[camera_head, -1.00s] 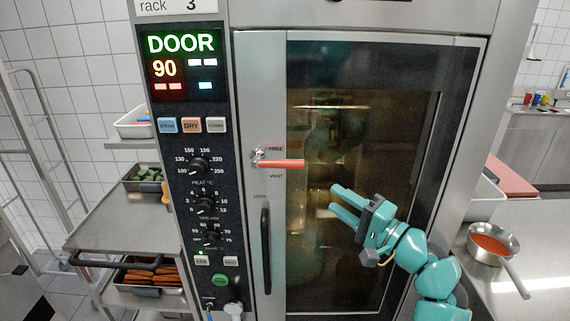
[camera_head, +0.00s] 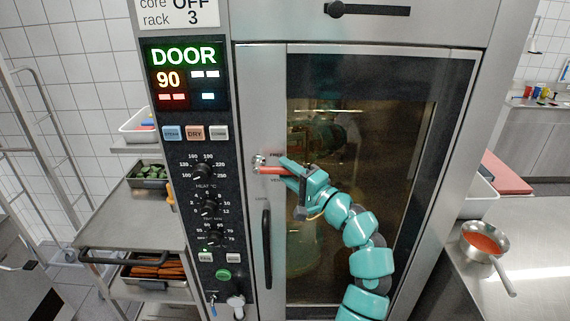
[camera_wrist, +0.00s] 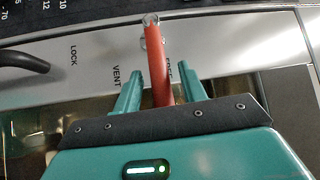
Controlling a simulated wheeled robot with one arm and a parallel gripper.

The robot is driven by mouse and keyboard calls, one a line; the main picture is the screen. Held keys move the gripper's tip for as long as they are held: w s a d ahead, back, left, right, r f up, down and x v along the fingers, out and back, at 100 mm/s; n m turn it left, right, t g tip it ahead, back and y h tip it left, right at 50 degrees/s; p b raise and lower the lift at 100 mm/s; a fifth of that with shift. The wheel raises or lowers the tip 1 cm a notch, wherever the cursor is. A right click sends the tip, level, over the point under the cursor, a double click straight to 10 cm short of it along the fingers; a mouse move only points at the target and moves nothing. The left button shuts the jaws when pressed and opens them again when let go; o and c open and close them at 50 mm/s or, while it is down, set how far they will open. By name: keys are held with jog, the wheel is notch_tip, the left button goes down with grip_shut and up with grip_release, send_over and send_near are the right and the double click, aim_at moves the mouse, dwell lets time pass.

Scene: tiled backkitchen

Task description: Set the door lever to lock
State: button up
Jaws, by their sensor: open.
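The red door lever (camera_head: 269,169) juts out to the right from its round pivot on the oven door's metal strip, about level. It lies between the FREE and VENT labels; the LOCK label (camera_wrist: 73,56) is further along the strip, past VENT. My teal gripper (camera_head: 286,172) is at the lever, with one finger above it and one below. In the wrist view the lever (camera_wrist: 155,62) stands between the two spread fingers of my gripper (camera_wrist: 151,88), with gaps on both sides. The lever's outer end is hidden behind the gripper body.
A black vertical door handle (camera_head: 266,250) is below the lever. The control panel (camera_head: 203,178) with knobs and a lit DOOR display is to the left. A pan of red sauce (camera_head: 484,243) stands on the right counter. A trolley with trays (camera_head: 130,215) is at the left.

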jog(key=shift+w+a+r, duration=0.1)
jog(key=shift+w+a, duration=0.4)
jog(key=shift+w, duration=0.05)
grip_shut()
